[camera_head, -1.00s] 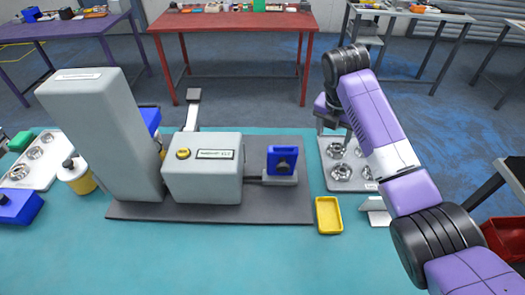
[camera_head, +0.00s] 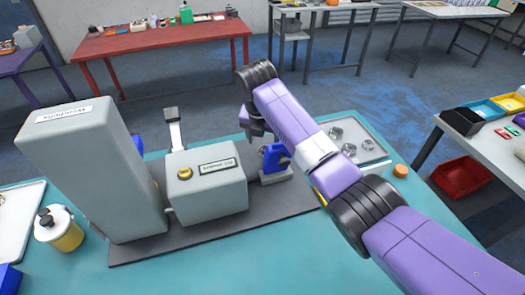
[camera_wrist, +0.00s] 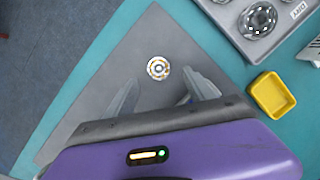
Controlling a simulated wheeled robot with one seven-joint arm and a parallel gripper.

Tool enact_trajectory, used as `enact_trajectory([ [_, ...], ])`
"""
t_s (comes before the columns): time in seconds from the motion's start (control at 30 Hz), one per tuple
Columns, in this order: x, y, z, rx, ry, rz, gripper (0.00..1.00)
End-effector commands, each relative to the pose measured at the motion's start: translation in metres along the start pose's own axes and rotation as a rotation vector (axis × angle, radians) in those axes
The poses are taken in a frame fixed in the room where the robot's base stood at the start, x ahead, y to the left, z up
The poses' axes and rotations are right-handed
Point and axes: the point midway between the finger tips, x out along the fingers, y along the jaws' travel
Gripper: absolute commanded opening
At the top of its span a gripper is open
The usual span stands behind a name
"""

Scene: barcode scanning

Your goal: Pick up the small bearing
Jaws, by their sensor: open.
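The small bearing (camera_wrist: 158,68), a little ring with pale and yellowish bands, shows in the wrist view against the dark grey base plate (camera_wrist: 88,92). My gripper (camera_wrist: 164,88) is open, with its two fingers spread on either side of and just below the bearing in that picture. No contact shows, and the height between them is hard to tell. In the head view my gripper (camera_head: 256,132) hangs over the plate by the blue holder (camera_head: 274,163), and I cannot make out the small bearing there.
A light tray (camera_head: 352,128) with several larger bearings stands right of the gripper; its corner (camera_wrist: 225,38) shows in the wrist view. A yellow dish (camera_wrist: 272,95) lies beside the plate. The grey machine box (camera_head: 207,190) and tall grey block (camera_head: 88,170) stand left.

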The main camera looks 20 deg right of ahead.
Motion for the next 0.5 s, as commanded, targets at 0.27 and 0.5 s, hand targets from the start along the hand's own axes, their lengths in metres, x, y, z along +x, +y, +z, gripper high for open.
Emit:
enact_trajectory([
  [0.27, 0.036, 0.002, 0.000, 0.002, 0.002, -0.002, 0.63],
  [0.5, 0.047, 0.002, 0.000, 0.002, -0.001, 0.000, 0.63],
])
